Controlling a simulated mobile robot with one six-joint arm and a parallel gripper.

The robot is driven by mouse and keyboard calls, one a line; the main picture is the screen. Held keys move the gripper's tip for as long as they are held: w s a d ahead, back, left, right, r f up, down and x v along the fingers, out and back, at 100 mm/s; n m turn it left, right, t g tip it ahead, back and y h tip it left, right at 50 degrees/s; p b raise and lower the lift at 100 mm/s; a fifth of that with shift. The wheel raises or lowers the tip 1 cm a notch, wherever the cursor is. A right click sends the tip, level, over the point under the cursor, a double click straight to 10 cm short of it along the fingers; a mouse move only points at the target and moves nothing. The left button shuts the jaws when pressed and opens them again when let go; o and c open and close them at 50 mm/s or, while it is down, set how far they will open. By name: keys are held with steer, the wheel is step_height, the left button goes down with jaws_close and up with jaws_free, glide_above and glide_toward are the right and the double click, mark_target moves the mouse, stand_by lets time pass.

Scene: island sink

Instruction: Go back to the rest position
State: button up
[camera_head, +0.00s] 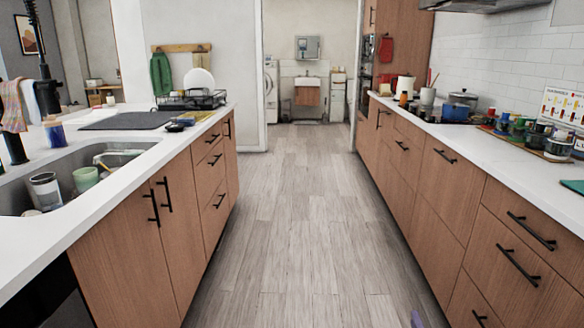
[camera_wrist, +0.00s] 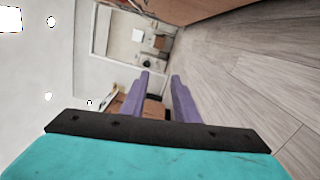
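My gripper (camera_wrist: 162,92) shows in the wrist view with two purple fingers held apart and nothing between them. It points down the aisle, and the wrist picture is turned on its side. In the head view only a small purple tip (camera_head: 417,319) shows at the bottom edge, right of centre. The rest of my arm is out of that view.
The island (camera_head: 150,225) with a sink (camera_head: 120,148) holding cups is on the left. A counter (camera_head: 480,150) with jars and pots runs along the right. The wooden floor aisle (camera_head: 300,220) between them is clear up to the far doorway.

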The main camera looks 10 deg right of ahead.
steer(key=w+a+r+y+p, duration=0.2)
steer(key=w+a+p, duration=0.25)
steer(key=a, duration=0.55)
steer(key=s+a+f+m+g+y+p, duration=0.15)
steer(key=a+g+p, duration=0.3)
steer(key=a, duration=0.55)
steer(key=a+f+m+g+p, duration=0.3)
steer(key=a+p, duration=0.3)
steer(key=a, duration=0.4)
steer(key=s+a+f+m+g+p, duration=0.2)
steer(key=s+a+g, duration=0.2)
steer(key=s, duration=0.4)
steer(key=s+a+f+m+g+p, duration=0.2)
steer(key=s+a+m+g, duration=0.15)
steer(key=s, duration=0.35)
steer(key=s+a+r+m+g, duration=0.1)
steer(key=s+m+g, duration=0.2)
steer(key=s, duration=0.6)
steer(key=s+a+r+m+g+y, duration=0.1)
steer(key=s+m+g, duration=0.2)
steer(key=s, duration=0.6)
steer(key=shift+s+a+r+g, duration=0.2)
steer(key=shift+a+g, duration=0.15)
steer(key=shift+g, duration=0.65)
steer(key=shift+y, duration=0.25)
